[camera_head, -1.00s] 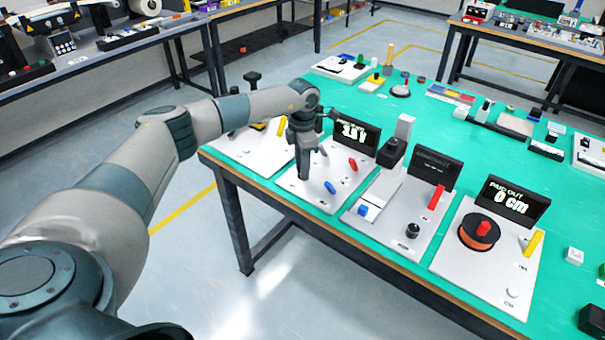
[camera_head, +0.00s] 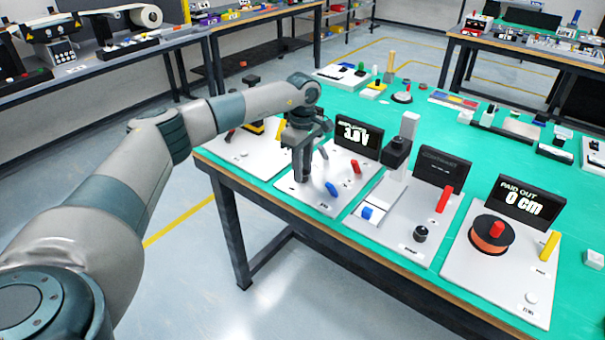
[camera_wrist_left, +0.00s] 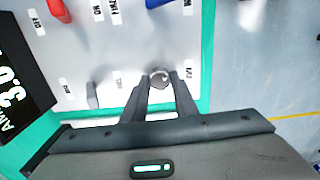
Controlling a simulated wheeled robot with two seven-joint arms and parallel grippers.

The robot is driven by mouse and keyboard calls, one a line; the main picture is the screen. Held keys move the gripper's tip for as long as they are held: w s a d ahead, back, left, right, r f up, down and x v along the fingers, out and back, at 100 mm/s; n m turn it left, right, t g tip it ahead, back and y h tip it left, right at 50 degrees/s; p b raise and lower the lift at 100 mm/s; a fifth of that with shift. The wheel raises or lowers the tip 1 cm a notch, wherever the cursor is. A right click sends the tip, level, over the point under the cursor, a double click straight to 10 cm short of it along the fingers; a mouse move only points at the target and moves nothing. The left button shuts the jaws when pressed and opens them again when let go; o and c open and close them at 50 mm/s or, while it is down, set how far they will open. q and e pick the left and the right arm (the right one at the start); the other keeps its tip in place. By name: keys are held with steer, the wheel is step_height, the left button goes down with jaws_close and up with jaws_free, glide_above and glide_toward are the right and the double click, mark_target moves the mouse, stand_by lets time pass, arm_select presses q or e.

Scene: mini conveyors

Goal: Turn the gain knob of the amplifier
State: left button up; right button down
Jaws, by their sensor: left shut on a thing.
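The amplifier is a white panel (camera_head: 312,205) near the table's front left edge, with a black display (camera_head: 357,136) that reads about 3.0 V. The display's edge also shows in the left wrist view (camera_wrist_left: 18,85). The gain knob (camera_wrist_left: 160,78) is a small round grey knob on the panel, between my fingertips in the left wrist view. My left gripper (camera_head: 304,179) points down over the panel and is shut on the knob; its fingers (camera_wrist_left: 161,86) hide the knob in the head view.
A blue lever (camera_head: 331,188), a red lever (camera_head: 357,166) and a grey lever (camera_wrist_left: 92,95) stand on the same panel near my gripper. To the right are a panel with a black knob (camera_head: 420,233) and one with an orange spool (camera_head: 491,235).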

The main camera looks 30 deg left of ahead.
arm_select(q)
steer(key=shift+r+m+b, duration=0.1)
steer(key=shift+m+b, duration=0.45)
steer(key=shift+m, duration=1.05)
arm_select(e)
steer(key=shift+s+d+f+g, duration=0.4)
steer(key=shift+s+d, duration=0.25)
steer(key=shift+d, duration=0.05)
arm_select(q)
steer(key=o, duration=1.1)
steer(key=shift+c, duration=0.2)
arm_select(e)
steer(key=shift+d, duration=0.1)
